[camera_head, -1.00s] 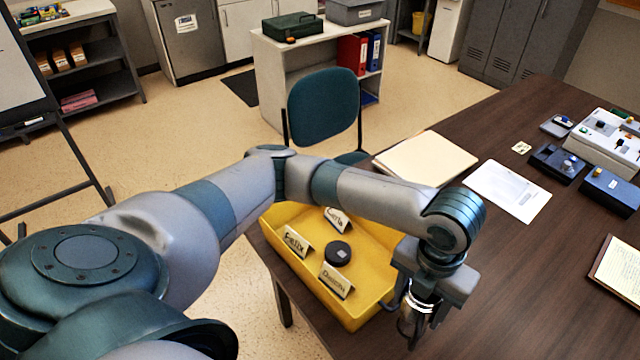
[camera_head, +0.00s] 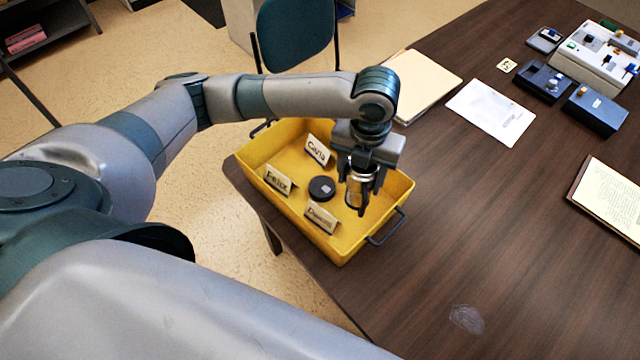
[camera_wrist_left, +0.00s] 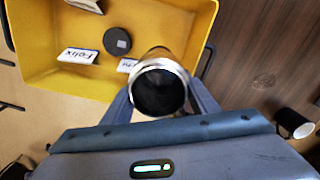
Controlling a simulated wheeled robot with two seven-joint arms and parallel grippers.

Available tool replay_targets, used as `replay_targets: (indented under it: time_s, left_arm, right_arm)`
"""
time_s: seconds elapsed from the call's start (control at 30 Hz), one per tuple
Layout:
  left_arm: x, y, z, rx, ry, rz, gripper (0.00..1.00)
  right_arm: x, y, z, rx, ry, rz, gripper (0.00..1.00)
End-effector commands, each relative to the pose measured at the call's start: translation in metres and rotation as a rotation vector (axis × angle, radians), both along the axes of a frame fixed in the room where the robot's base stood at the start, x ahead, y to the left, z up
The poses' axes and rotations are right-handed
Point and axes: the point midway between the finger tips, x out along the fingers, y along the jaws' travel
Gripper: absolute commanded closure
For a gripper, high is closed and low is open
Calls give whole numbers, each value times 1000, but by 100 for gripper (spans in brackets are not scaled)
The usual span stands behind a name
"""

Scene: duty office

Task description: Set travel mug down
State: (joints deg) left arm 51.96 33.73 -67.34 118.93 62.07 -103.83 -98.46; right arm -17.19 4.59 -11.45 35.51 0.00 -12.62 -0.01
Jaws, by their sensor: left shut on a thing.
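My left gripper (camera_head: 358,200) is shut on the travel mug (camera_head: 356,190), a dark cylinder with a shiny metal rim. It holds the mug upright over the right part of the yellow tray (camera_head: 376,224); whether its base touches the tray floor I cannot tell. The left wrist view looks onto the mug's round top (camera_wrist_left: 160,90), between the fingers. In the tray are a black round lid (camera_head: 321,188) and folded name cards: Carla (camera_head: 317,150), Felix (camera_head: 278,180) and a third (camera_head: 321,217) nearest the mug. My right gripper is not in view.
The tray stands at the corner of the dark wooden table (camera_head: 450,240). Folders (camera_head: 425,80), a paper sheet (camera_head: 490,112) and small devices (camera_head: 595,108) lie farther back. A black and white cup (camera_wrist_left: 294,123) shows in the wrist view.

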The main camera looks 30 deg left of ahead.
Motion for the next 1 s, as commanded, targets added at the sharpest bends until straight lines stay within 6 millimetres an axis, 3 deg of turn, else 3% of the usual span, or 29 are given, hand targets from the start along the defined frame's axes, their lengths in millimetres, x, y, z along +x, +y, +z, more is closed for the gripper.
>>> replay_targets:
  time_s: [0.23, 0.6, 1.0]
  left_arm:
    - [0, 0, -8, 1, 1, 0, 77]
    - [0, 0, -57, 1, 0, 0, 77]
    - [0, 0, -63, 0, -1, 0, 77]
  right_arm:
    - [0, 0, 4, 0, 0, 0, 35]
    - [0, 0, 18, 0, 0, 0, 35]
    - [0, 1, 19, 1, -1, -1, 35]
